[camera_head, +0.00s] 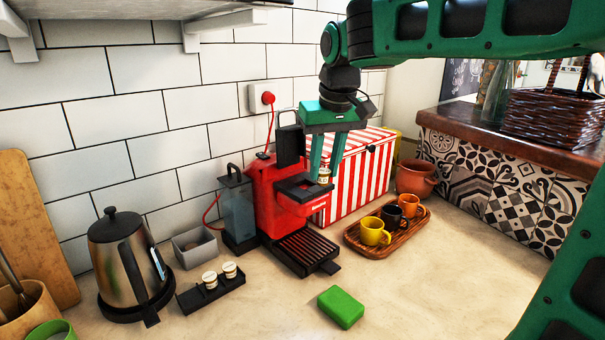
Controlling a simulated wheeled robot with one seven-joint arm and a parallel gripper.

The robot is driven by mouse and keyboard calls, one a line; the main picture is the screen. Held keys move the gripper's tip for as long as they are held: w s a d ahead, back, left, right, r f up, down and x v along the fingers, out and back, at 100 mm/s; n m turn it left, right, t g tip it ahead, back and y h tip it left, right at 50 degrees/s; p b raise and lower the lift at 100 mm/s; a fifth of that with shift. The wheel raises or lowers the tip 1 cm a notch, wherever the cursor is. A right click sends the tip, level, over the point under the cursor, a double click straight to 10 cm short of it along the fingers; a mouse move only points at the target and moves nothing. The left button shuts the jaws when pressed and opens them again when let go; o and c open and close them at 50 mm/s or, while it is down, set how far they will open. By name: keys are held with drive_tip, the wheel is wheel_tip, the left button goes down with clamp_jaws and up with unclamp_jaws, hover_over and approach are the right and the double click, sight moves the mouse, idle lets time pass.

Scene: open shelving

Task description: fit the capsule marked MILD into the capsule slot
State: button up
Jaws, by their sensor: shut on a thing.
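My gripper (324,176) points down beside the front of the red coffee machine (264,193). Its green fingers are shut on a small capsule (324,171) with a pale label; the lettering is too small to read. The machine's black lid (290,146) stands raised. A dark holder part (303,187), which looks like the capsule slot, juts out from the machine's front, just left of the held capsule. The capsule appears close to its right edge; I cannot tell whether they touch. Two other capsules (210,279) stand in a black rack (213,294) at the lower left.
A red-and-white striped box (362,178) stands behind my gripper. A wooden tray (378,248) with yellow, black and orange cups is at right. A green sponge (341,307) lies in front. A kettle (117,255) and grey bin (195,247) stand left.

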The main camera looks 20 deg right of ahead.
drive_tip(key=w, duration=0.2)
drive_tip(key=w+a, duration=0.2)
drive_tip(key=w, duration=0.1)
drive_tip(key=shift+w+a, duration=0.15)
drive_tip(key=shift+w, duration=0.2)
wheel_tip(320, 180, down, 4)
drive_tip(key=shift+r, duration=0.2)
drive_tip(key=shift+f, duration=0.1)
drive_tip(key=shift+s+f, duration=0.3)
drive_tip(key=shift+f, duration=0.3)
drive_tip(key=o, duration=1)
drive_tip(key=shift+o, duration=0.2)
drive_tip(key=shift+w+r, duration=0.2)
drive_tip(key=shift+r, duration=0.25)
drive_tip(key=v, duration=1.2)
drive_tip(key=shift+r, duration=0.25)
